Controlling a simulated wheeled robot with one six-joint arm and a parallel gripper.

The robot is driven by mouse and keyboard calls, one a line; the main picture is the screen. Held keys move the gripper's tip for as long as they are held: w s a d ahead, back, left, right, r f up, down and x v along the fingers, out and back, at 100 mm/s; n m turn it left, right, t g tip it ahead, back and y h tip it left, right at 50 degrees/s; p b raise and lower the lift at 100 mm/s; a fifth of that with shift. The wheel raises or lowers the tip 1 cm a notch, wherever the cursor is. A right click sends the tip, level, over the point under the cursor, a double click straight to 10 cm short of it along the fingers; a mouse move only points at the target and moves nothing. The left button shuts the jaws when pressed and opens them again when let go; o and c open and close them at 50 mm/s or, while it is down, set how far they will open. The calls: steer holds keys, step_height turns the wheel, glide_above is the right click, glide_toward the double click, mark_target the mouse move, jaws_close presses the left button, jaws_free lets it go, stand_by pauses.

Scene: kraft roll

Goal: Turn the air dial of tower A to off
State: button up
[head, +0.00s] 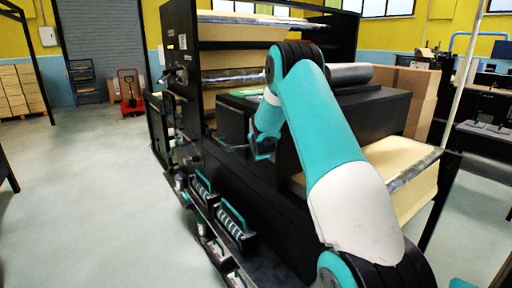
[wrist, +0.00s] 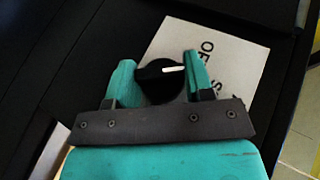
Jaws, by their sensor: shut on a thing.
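The air dial (wrist: 160,82) is a round black knob with a white pointer line in the wrist view. It sits on a white label plate (wrist: 232,62) with partly hidden black lettering that starts with "OF". The pointer line points to the right in this view. My gripper (wrist: 160,70) has its two teal fingers on either side of the dial, shut on it. In the head view my gripper (head: 262,150) is against the side of the black machine (head: 290,195), and the dial is hidden there.
Rails with teal-edged rollers (head: 232,220) run low along the machine's left side. Kraft paper (head: 415,195) shows at the right.

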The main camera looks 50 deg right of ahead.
steer(key=g, duration=0.1)
steer(key=g+y+p, duration=0.1)
steer(key=g, duration=0.1)
steer(key=shift+w+r+n+p, duration=0.2)
steer(key=shift+n+p, duration=0.1)
steer(key=shift+n, duration=0.1)
steer(key=shift+g+y+p, duration=0.35)
steer(key=shift+g+y, duration=0.05)
steer(key=shift+g, duration=0.5)
steer(key=shift+f+n, duration=0.1)
steer(key=shift+n, duration=0.2)
steer(key=o, duration=0.9)
steer(key=shift+s, duration=0.1)
steer(key=b+v, duration=0.3)
steer(key=v, duration=0.5)
steer(key=b+v, duration=0.2)
steer(key=v, duration=0.7)
steer(key=shift+a+r+b, duration=0.15)
steer(key=shift+r+b, duration=0.05)
steer(key=shift+b, duration=0.2)
steer(key=shift+w, duration=0.25)
